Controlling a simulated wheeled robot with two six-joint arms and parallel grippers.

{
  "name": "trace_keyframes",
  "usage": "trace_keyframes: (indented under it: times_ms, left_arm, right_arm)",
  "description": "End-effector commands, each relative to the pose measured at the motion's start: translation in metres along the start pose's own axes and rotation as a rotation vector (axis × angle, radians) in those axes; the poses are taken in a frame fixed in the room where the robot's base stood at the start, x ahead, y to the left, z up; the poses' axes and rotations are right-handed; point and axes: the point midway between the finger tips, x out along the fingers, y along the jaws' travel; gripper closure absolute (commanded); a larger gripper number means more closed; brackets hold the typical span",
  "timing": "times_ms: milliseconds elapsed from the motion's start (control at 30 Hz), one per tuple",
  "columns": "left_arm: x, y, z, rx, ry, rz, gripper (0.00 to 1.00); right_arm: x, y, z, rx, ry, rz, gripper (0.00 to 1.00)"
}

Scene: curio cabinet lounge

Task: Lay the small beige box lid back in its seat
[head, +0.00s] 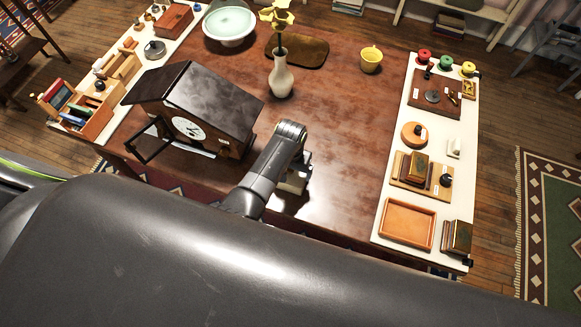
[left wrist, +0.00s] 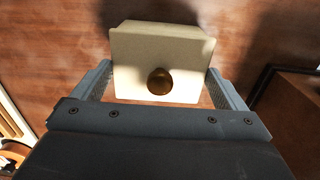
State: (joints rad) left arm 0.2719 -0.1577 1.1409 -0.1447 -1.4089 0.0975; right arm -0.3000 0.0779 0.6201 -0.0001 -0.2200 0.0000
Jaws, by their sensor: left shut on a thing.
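The small beige lid (left wrist: 160,48) shows in the left wrist view as a pale block with a round brown knob (left wrist: 160,81). My left gripper (left wrist: 160,86) is shut on it, one finger at each side. In the head view the left gripper (head: 295,183) is over the front middle of the brown table (head: 330,130), right of the clock. The lid is mostly hidden there by my arm. I cannot tell its exact height above the table. I cannot make out its seat in either view. My right gripper is not in view.
A dark wooden house-shaped clock (head: 210,100) with its small door open stands left of the gripper. A white vase (head: 281,78) stands behind. White strips with curios line the left (head: 133,93) and right (head: 388,205) sides. The table right of my gripper is clear.

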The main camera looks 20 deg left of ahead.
Motion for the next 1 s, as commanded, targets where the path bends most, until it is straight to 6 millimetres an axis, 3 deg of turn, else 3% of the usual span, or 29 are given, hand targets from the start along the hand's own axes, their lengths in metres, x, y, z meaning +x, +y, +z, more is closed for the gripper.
trace_keyframes:
  times_ms: [133,167,200,567,800,1000]
  left_arm:
    - [0.000,0.000,0.000,0.000,0.001,0.000,0.47]
    - [0.000,0.000,0.000,0.000,0.001,0.000,0.05]
    - [0.000,0.000,0.000,0.000,0.001,0.000,0.00]
    - [-0.007,0.000,0.000,0.000,0.001,0.000,0.00]
    - [-0.038,0.000,0.000,0.000,0.002,0.000,0.00]
    - [-0.064,0.001,-0.001,-0.001,0.006,0.002,0.00]
  right_arm:
    - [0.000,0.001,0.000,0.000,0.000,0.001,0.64]
    - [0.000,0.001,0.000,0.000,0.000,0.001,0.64]
    - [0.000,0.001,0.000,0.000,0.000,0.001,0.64]
    - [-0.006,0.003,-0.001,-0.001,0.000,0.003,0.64]
    - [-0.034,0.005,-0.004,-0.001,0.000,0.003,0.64]
    - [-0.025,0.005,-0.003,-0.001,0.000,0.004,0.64]
